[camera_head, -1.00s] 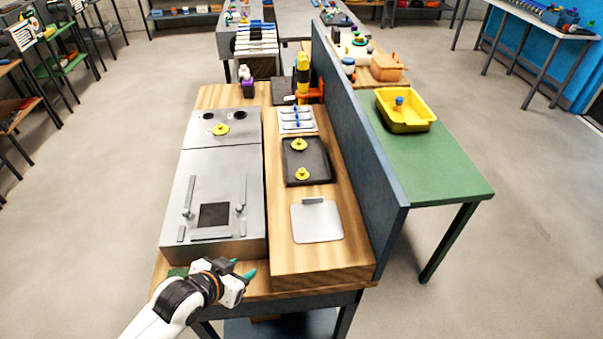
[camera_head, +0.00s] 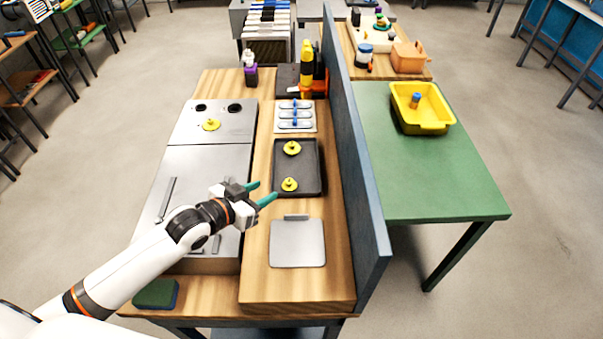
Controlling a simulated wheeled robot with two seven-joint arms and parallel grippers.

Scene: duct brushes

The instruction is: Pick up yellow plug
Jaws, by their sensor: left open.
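Two yellow plugs lie in the dark tray (camera_head: 308,172) on the wooden bench: a far plug (camera_head: 292,147) and a near plug (camera_head: 289,184). A third yellow plug (camera_head: 211,124) sits on the sloped back part of the metal box (camera_head: 190,158), beside two dark round holes. My left gripper (camera_head: 265,193) is open and empty, its teal fingers pointing right toward the near plug in the tray. It is apart from that plug, just to its left and nearer to me. My right gripper is not in view.
A grey-blue divider (camera_head: 350,150) runs along the bench's right side. A grey plate (camera_head: 298,244) lies nearer than the tray, a rack with blue parts (camera_head: 295,116) beyond it. A yellow bin (camera_head: 421,107) stands on the green table (camera_head: 430,180). A green sponge (camera_head: 156,293) lies front left.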

